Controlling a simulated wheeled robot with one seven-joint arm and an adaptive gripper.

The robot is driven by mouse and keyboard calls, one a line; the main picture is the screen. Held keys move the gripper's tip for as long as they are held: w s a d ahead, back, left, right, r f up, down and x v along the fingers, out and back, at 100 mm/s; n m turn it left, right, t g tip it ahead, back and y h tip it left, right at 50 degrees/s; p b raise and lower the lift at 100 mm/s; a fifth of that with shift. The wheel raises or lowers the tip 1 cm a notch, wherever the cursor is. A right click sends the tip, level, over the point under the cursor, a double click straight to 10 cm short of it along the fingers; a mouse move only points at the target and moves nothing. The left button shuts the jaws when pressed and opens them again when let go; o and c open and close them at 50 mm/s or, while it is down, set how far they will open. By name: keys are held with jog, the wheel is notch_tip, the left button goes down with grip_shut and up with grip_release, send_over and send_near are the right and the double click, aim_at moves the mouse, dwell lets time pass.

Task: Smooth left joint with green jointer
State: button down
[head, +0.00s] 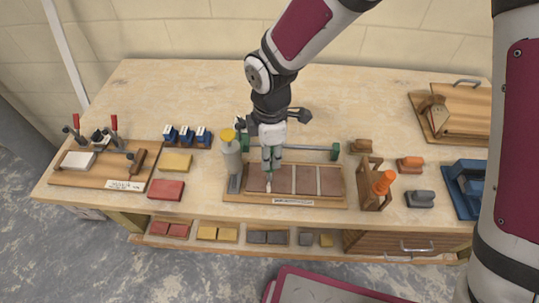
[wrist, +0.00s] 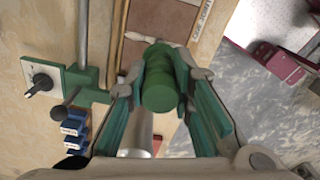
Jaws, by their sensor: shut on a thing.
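My gripper (head: 272,158) is shut on the green jointer, whose ribbed green handle (wrist: 160,82) sits between the two fingers in the wrist view. In the head view the gripper points down over the left part of the tile board (head: 235,197). The board holds a row of brown tiles (head: 306,180) with pale joints between them. A pale narrow tip shows below the fingers near the left joint (head: 269,186). I cannot tell whether it touches the joint. The wrist view shows brown tile (wrist: 148,18) just beyond the handle.
A grey cylinder with a yellow cap (head: 229,147) stands close left of my gripper. A green-ended bar (head: 310,148) runs behind the board. An orange-handled tool (head: 383,183) in a wooden holder stands right. Red (head: 166,189) and yellow (head: 175,162) blocks lie left.

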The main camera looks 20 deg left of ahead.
jog(key=shift+w, duration=0.35)
jog(key=shift+w+a, duration=0.1)
jog(key=shift+w+a+b, duration=0.15)
jog(key=shift+w+b, duration=0.35)
jog(key=shift+w, duration=0.1)
jog(key=shift+w+f, duration=0.1)
jog(key=shift+w, duration=0.05)
jog(key=shift+w+a+b, duration=0.15)
jog(key=shift+w+b, duration=0.2)
jog(key=shift+w, duration=0.2)
jog(key=shift+w, duration=0.15)
jog(key=shift+w+a+b, duration=0.2)
jog(key=shift+w+b, duration=0.2)
jog(key=shift+w, duration=0.15)
jog(key=shift+s, duration=0.15)
